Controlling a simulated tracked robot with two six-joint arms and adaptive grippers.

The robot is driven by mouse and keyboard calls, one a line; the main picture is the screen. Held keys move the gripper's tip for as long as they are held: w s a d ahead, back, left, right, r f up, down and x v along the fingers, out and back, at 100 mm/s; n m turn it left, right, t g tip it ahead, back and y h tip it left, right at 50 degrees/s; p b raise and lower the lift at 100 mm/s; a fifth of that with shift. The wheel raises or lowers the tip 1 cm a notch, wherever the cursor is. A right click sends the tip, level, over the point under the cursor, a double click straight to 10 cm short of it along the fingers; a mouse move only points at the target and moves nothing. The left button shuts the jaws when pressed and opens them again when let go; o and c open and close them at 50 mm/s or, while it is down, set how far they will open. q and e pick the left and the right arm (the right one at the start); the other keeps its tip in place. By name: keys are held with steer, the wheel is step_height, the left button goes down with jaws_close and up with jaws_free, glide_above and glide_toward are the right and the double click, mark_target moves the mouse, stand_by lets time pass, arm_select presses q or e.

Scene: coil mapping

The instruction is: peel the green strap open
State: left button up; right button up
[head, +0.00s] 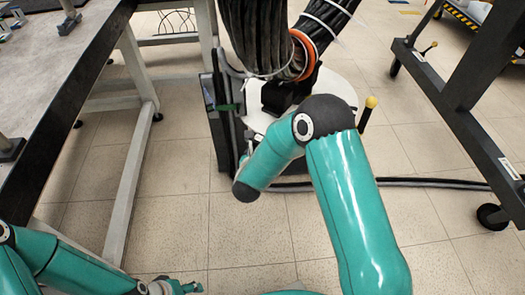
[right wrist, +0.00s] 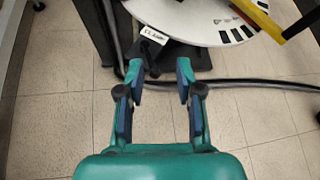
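A short dark green strap (head: 228,107) shows in the head view on the dark upright frame (head: 222,135), left of the white round plate. I cannot make out the strap in the right wrist view. My right arm reaches in front of the plate, and its gripper is mostly hidden behind the arm in the head view. In the right wrist view my right gripper (right wrist: 160,73) is open, with nothing between its fingers. My left gripper (head: 175,287) is low at the bottom edge of the head view, far from the strap; its finger state is unclear.
Thick black hoses with an orange ring (head: 304,52) hang above the white round plate (head: 343,88). A yellow-knobbed lever (head: 370,102) stands at its right. A grey table (head: 65,70) is at left, a dark wheeled frame (head: 450,105) at right. A black cable (head: 430,182) crosses the floor.

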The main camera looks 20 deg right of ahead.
steer(key=shift+s+d+r+n+p, duration=0.15)
steer(key=shift+s+d+n+p, duration=0.15)
steer(key=shift+s+n+p, duration=0.25)
